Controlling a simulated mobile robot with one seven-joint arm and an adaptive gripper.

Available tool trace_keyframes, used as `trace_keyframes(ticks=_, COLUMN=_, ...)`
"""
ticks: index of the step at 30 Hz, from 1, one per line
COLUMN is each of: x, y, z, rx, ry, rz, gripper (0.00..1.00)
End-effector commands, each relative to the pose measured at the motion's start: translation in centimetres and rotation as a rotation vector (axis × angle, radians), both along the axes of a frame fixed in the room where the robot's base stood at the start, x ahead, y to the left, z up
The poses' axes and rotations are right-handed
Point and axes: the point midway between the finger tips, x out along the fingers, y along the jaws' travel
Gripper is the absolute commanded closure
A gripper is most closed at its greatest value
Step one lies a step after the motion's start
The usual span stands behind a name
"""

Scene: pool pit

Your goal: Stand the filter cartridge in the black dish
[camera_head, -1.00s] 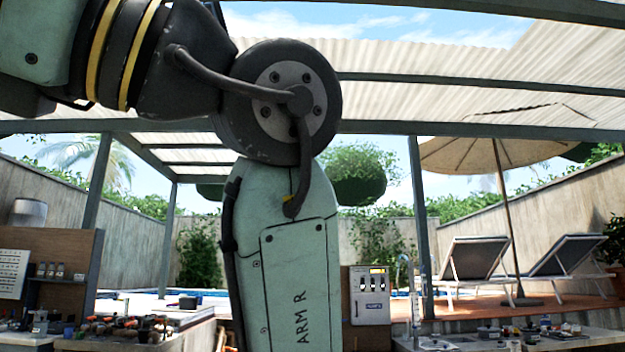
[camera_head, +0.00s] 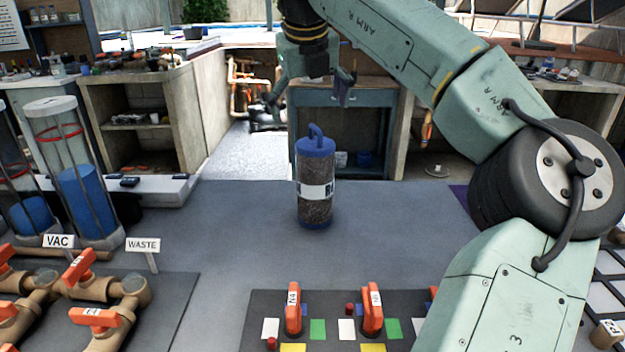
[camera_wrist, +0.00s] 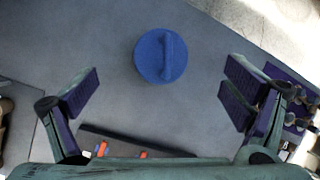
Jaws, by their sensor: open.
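The filter cartridge (camera_head: 315,205) stands upright on the grey worktop in the middle of the head view. It has a blue cap with a loop handle, a dark mottled body and a white label band. In the wrist view I see its blue top (camera_wrist: 150,55) from above, ahead of my fingers. My gripper (camera_head: 315,90) is above and beyond the cartridge in the head view, apart from it. In the wrist view my gripper (camera_wrist: 160,92) has its purple-padded fingers wide apart with nothing between them. I cannot clearly make out a black dish.
Clear cylinders with blue cores (camera_head: 85,195) stand at left. Orange-handled valves (camera_head: 95,318) lie front left, near the WASTE sign (camera_head: 143,245). A panel with orange handles (camera_head: 335,325) is in front. A purple patch (camera_head: 463,200) shows at right. The worktop around the cartridge is clear.

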Motion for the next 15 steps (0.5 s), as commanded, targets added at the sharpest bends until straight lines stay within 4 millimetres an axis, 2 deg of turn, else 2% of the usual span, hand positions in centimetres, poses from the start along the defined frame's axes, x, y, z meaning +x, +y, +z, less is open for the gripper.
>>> trace_keyframes(ticks=6, x=1.4, y=0.1, z=-3.0, rx=0.002, ry=0.002, rz=0.004, gripper=0.06)
trace_keyframes(ticks=15, x=3.0, y=0.0, z=-6.0, rx=0.004, ry=0.002, rz=0.008, gripper=0.06)
